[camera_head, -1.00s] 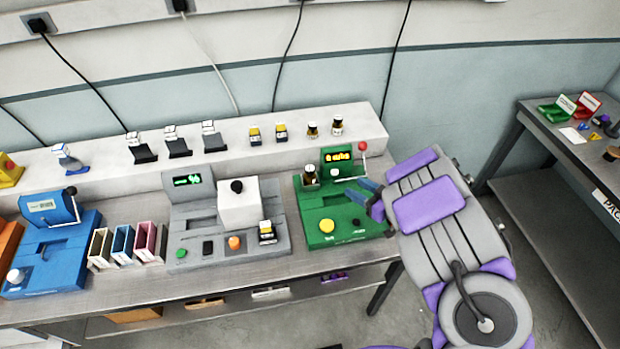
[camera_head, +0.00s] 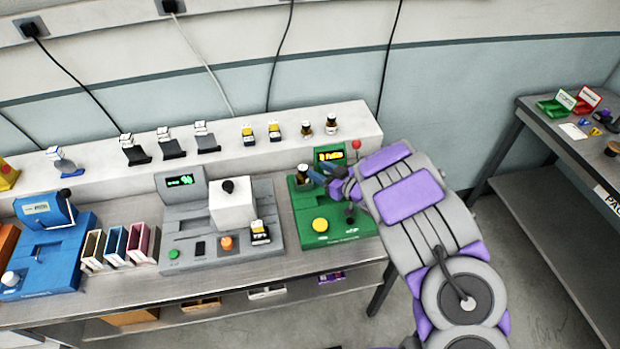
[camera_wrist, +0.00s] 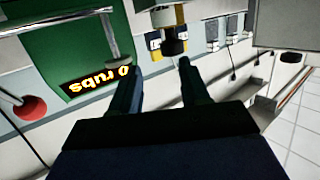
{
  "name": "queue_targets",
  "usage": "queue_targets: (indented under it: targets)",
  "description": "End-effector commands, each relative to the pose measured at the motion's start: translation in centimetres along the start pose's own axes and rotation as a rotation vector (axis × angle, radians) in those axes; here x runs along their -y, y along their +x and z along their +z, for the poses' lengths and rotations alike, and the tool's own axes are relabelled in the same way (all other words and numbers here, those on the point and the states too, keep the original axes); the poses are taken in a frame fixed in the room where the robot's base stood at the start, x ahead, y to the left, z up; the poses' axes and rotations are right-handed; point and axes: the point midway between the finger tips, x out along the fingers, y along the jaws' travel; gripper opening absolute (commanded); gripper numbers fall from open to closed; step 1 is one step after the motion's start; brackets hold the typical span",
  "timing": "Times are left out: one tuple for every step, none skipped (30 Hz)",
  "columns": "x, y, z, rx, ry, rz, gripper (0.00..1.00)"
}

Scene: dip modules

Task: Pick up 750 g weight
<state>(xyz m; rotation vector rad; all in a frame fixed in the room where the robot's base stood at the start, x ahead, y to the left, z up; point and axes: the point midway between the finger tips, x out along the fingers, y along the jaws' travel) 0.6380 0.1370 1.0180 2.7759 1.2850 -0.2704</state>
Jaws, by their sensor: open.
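I cannot read a 750 g mark on anything, so I cannot tell which object is the weight. A small dark bottle-like piece with a pale top (camera_head: 303,173) stands at the left back of the green machine (camera_head: 337,238). My gripper (camera_head: 314,173) is open beside its right side. In the wrist view, a dark round piece (camera_wrist: 172,42) lies just beyond and between the open fingertips (camera_wrist: 161,66), and the gap between them looks empty. My arm hides part of the green machine.
The green machine has a display (camera_head: 330,155), a red-knobbed lever (camera_head: 356,145) and a yellow button (camera_head: 320,225). A grey machine (camera_head: 192,225) with a white block (camera_head: 231,205) stands left. Two dark bottles (camera_head: 306,128) and yellow-marked pieces (camera_head: 274,131) stand on the back ledge (camera_head: 360,118).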

Motion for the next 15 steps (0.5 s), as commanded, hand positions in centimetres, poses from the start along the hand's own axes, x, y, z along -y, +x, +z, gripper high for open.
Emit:
queue_targets:
  targets:
    - [0.5,0.9,0.1,0.0,-0.003,-0.005,0.46]
    - [0.7,1.4,0.2,0.0,-0.004,-0.006,0.46]
    - [0.8,2.0,0.3,0.0,-0.005,-0.006,0.46]
    - [0.9,2.5,0.4,0.001,-0.005,-0.007,0.46]
    - [1.0,3.0,0.6,0.002,-0.005,-0.006,0.46]
    - [1.0,3.5,0.8,0.003,-0.003,-0.005,0.46]
    - [0.9,3.9,0.7,0.003,-0.002,-0.005,0.46]
    - [0.8,4.2,0.7,0.002,-0.001,-0.005,0.46]
    - [0.6,4.5,0.6,-0.001,0.0,-0.006,0.46]
    - [0.5,4.6,0.6,-0.003,0.001,-0.006,0.46]
    - [0.4,4.7,0.6,-0.004,0.001,-0.006,0.46]
    - [0.3,4.6,0.6,-0.005,0.003,-0.005,0.46]
    - [0.1,4.5,0.6,-0.006,0.004,-0.005,0.46]
    - [0.0,4.3,0.6,-0.006,0.005,-0.004,0.46]
    - [-0.1,4.2,0.6,-0.006,0.006,-0.004,0.46]
